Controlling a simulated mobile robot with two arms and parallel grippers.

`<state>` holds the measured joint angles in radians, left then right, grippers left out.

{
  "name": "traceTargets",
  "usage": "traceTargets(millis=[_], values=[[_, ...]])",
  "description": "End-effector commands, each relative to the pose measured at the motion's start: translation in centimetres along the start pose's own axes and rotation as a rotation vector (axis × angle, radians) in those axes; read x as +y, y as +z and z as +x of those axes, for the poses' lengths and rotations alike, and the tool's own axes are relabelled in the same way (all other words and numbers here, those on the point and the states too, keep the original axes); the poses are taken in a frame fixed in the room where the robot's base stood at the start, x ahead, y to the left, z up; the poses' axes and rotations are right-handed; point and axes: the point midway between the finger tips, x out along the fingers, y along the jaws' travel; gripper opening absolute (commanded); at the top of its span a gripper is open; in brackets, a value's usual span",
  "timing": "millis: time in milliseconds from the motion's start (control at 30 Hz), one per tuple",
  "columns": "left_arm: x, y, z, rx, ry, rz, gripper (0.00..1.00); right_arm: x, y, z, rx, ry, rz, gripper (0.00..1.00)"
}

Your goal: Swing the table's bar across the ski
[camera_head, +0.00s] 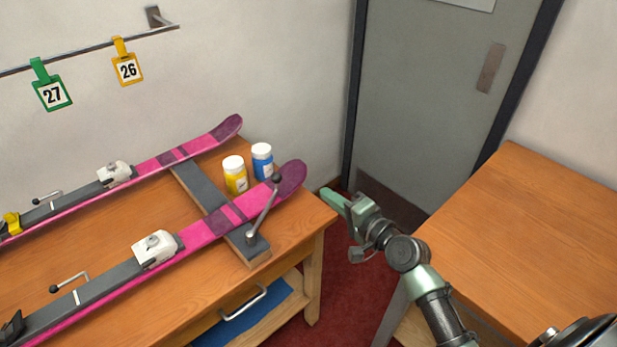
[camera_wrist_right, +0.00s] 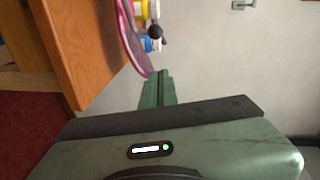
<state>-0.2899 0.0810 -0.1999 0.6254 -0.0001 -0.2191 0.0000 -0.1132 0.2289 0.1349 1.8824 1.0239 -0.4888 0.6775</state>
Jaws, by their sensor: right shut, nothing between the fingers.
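Two pink skis lie on the wooden bench; the near ski (camera_head: 200,235) has its tip at the bench's right end, the far ski (camera_head: 195,147) lies behind it. The table's bar (camera_head: 264,213) is a metal rod on a pivot at the near end of a dark grey support (camera_head: 219,224). Its black knob (camera_head: 278,179) appears over the near ski's tip; I cannot tell its height. The knob also shows in the right wrist view (camera_wrist_right: 155,31). My right gripper (camera_head: 328,196) is shut and empty, right of the ski tip and apart from the bar. My left gripper is not in view.
A yellow bottle (camera_head: 235,175) and a blue bottle (camera_head: 262,162) stand between the ski tips. A second wooden table (camera_head: 530,240) is at the right, with a grey door (camera_head: 430,100) behind. Tags hang on a wall rail (camera_head: 90,48). Red floor lies between the tables.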

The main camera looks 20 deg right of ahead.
Motion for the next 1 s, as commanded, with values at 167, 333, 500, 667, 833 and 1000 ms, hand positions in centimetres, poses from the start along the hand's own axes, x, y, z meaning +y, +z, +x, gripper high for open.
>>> traceTargets(millis=[167, 333, 500, 667, 833, 1000], values=[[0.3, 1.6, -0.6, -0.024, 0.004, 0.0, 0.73, -0.1, -0.1, 2.9, 0.0, 0.0, -0.001, 0.0], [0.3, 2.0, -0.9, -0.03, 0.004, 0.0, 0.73, -0.1, -0.1, 6.6, 0.001, 0.0, -0.002, 0.0], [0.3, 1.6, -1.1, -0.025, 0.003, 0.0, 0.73, -0.1, 0.1, 10.0, 0.0, 0.001, -0.003, 0.0], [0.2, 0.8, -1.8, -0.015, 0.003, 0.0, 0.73, 0.0, 1.9, 11.4, 0.0, 0.003, -0.003, 0.0], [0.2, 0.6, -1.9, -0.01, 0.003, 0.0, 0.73, 0.1, 2.7, 12.2, 0.002, 0.003, -0.005, 0.0], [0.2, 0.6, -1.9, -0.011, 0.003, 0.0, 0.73, 0.2, 2.8, 12.3, 0.002, 0.003, -0.006, 0.0]])
